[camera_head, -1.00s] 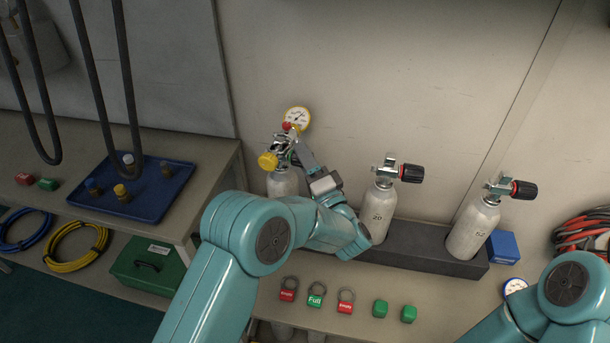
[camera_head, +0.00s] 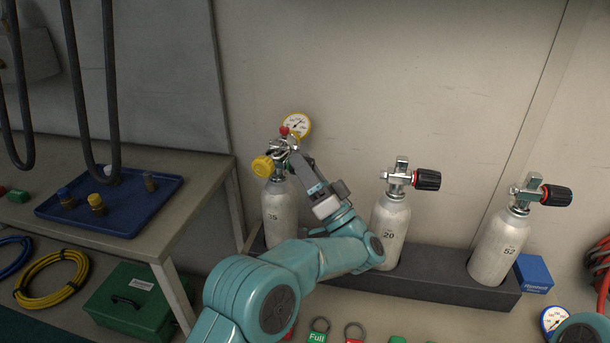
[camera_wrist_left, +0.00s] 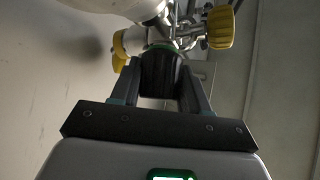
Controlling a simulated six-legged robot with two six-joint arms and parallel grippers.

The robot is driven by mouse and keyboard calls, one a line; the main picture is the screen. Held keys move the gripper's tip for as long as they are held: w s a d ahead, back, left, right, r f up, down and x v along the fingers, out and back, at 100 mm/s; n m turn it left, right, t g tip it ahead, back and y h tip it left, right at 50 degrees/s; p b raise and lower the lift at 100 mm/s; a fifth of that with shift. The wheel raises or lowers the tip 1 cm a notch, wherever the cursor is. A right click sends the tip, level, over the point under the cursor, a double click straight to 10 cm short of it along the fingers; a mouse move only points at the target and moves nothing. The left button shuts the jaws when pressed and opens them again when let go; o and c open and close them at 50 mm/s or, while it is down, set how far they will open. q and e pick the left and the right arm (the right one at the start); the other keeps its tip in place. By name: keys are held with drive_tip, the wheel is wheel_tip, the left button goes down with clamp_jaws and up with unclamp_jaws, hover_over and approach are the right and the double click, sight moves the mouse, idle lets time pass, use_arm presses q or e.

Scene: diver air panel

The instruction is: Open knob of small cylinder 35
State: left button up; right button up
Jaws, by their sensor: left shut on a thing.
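Small cylinder 35 (camera_head: 279,212) is the leftmost grey cylinder in the rack; the first digit of its label is hard to read. Its valve carries a regulator with a yellow cap (camera_head: 263,166) and a gauge (camera_head: 296,125). My left gripper (camera_head: 297,160) is at the right side of this valve and hides most of the knob in the head view. In the left wrist view, my left gripper (camera_wrist_left: 162,85) is shut on the black knob (camera_wrist_left: 164,68), which has a green ring at its base. My right gripper is out of view.
Cylinder 20 (camera_head: 390,225) and cylinder 52 (camera_head: 500,245) stand to the right in the dark rack (camera_head: 435,287), with black knobs and red rings. A blue box (camera_head: 534,272) is beside the rack. A blue tray (camera_head: 120,222) sits on the left table.

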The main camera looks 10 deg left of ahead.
use_arm(q)
drive_tip(key=shift+f, duration=0.1)
idle(0.3)
drive_tip(key=o, duration=1)
drive_tip(key=shift+w, duration=0.1)
drive_tip(key=shift+f, duration=0.1)
